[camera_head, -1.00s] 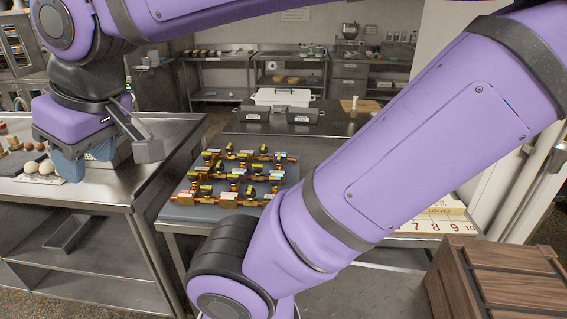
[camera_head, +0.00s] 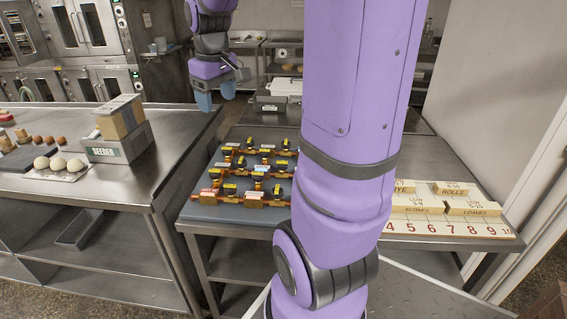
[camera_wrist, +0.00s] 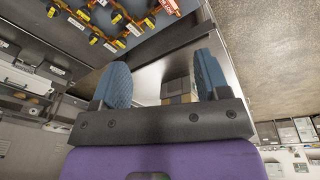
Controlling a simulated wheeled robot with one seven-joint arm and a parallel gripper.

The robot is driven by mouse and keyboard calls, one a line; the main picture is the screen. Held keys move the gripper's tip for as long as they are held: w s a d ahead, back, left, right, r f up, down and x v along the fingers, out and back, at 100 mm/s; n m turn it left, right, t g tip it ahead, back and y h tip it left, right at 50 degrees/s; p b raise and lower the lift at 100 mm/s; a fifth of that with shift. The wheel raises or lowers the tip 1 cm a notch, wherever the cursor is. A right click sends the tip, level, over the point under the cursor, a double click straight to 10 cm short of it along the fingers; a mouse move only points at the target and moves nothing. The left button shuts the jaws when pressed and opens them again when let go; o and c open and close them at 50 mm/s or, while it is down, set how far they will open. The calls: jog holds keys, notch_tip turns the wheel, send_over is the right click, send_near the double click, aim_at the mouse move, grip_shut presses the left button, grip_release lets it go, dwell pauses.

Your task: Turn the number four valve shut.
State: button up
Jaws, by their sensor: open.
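The valve board (camera_head: 205,212) is a grey panel on the middle table, with rows of brass pipes and several small valves (camera_head: 229,189) with yellow-and-black handles. The tags are too small to read, so I cannot tell which valve is number four. My arm hides the board's right side. My gripper (camera_head: 205,103), with blue finger pads, hangs beyond the board's far left, near the left counter's back corner, apart from the valves. In the wrist view my gripper (camera_wrist: 163,78) is open and empty, and the valves (camera_wrist: 110,44) show at the top.
A grey box labelled SEEDER (camera_head: 118,147) and dough balls (camera_head: 60,164) sit on the left counter (camera_head: 135,185). A numbered board with lettered blocks (camera_head: 452,229) lies at the table's right. A wooden crate (camera_head: 543,308) stands at lower right. A white-lidded container (camera_head: 285,88) is behind.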

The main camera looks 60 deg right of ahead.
jog(key=w+d+f+g+y, duration=0.1)
jog(key=d+f, duration=0.3)
jog(key=d, duration=0.3)
jog(key=w+d+f, duration=0.2)
jog(key=d+f, duration=0.3)
jog(key=d, duration=0.2)
jog(key=y, duration=0.2)
send_near(282, 162)
jog(key=d, duration=0.1)
jog(key=shift+g, duration=0.3)
jog(key=f, duration=0.3)
jog(key=a+f, duration=0.1)
jog(key=f, duration=0.3)
jog(key=a+f, duration=0.1)
jog(key=f, duration=0.2)
jog(key=shift+w+f, duration=0.2)
jog(key=shift+w, duration=0.2)
jog(key=c, duration=0.9)
